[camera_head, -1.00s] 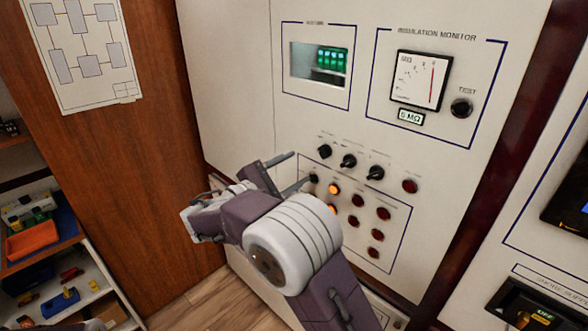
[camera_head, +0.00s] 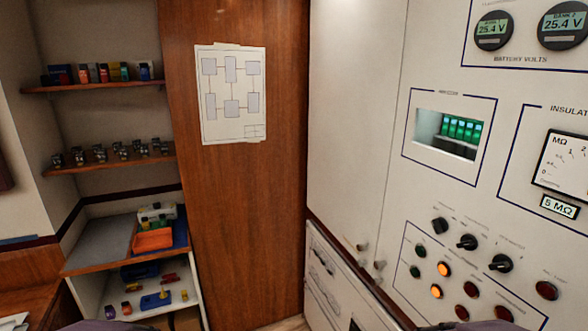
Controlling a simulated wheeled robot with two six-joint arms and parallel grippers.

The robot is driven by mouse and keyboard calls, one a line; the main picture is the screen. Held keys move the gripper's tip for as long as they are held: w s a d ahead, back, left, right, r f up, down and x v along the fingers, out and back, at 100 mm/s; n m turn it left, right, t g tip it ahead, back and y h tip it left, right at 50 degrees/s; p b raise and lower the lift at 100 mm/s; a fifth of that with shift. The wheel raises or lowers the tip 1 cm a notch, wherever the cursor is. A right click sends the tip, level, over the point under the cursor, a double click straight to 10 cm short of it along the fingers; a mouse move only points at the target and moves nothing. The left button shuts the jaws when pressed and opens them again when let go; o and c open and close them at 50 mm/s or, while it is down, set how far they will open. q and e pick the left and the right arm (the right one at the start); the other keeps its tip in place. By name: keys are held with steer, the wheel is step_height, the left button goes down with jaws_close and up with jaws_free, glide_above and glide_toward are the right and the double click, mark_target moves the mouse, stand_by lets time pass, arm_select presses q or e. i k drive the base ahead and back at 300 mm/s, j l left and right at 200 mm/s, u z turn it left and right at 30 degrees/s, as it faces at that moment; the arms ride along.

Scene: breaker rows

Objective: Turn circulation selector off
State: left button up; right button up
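Three black rotary selectors sit in a row on the white panel: a left one (camera_head: 439,225), a middle one (camera_head: 466,242) and a right one (camera_head: 501,263). The middle and right knobs look turned alike, and the left one looks different. Their labels are too small to read, so I cannot tell which is the circulation selector. Neither gripper is in view. Only purple parts of my arms show at the bottom edge, and nothing of mine covers the selectors.
Below the selectors are lit orange lamps (camera_head: 444,269), dark green ones (camera_head: 421,251) and dark red ones (camera_head: 471,289). A display window (camera_head: 449,133) and insulation meter (camera_head: 563,165) are above. A wooden partition (camera_head: 240,220) and shelves (camera_head: 110,165) stand left.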

mark_target(468, 241)
steer(key=z, duration=1.25)
